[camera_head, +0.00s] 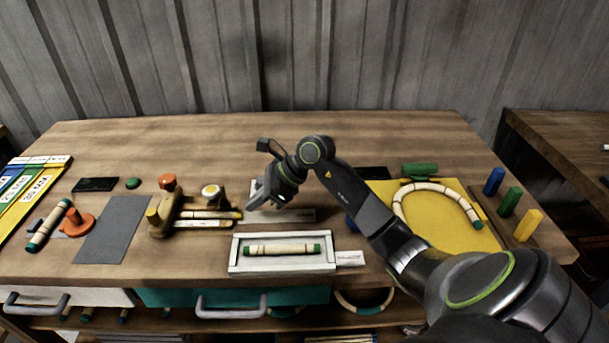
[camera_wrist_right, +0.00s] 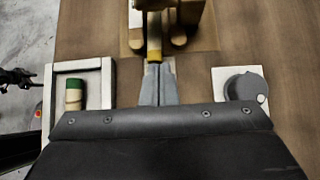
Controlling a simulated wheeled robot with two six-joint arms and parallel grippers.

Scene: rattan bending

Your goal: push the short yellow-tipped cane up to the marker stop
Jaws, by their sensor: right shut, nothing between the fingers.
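The wooden jig (camera_head: 162,218) stands left of the table's middle, with an orange knob and a white-topped knob. Pale cane pieces (camera_head: 208,214) lie along it, pointing right. In the right wrist view, the short cane's yellow tip (camera_wrist_right: 154,55) sticks out of the jig toward my fingers. My right gripper (camera_head: 255,203) is shut and empty, low at the right of the jig. Its fingertips (camera_wrist_right: 157,68) are at the yellow tip; I cannot tell whether they touch. I cannot make out the marker stop clearly. My left gripper is not in view.
A white tray (camera_head: 233,254) holding a green-ended cane is in front of my right gripper. A grey round fixture (camera_wrist_right: 245,87) stands on a white plate beyond it. A yellow board (camera_head: 440,236) with a bent cane, and colored blocks (camera_head: 509,201), are on the right.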

